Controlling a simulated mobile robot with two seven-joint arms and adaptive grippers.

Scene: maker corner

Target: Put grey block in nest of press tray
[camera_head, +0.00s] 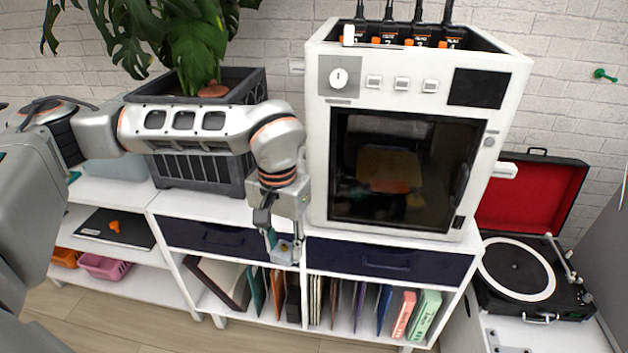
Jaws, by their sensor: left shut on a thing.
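My left gripper (284,246) hangs fingers down in front of the white shelf unit, just left of the white machine. It is shut on a small grey thing (285,250), apparently the grey block, which is mostly hidden between the fingers. The held thing is in the air, close to the shelf's front edge. I cannot make out a press tray or its nest for certain in this view. My right gripper is not in view.
The white machine (320,150) with its dark door shut stands on the shelf unit (230,210). A plant in a dark planter (200,170) stands behind my left arm. A record player (515,268) with a red-lined lid is at the right. Books fill the lower shelves.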

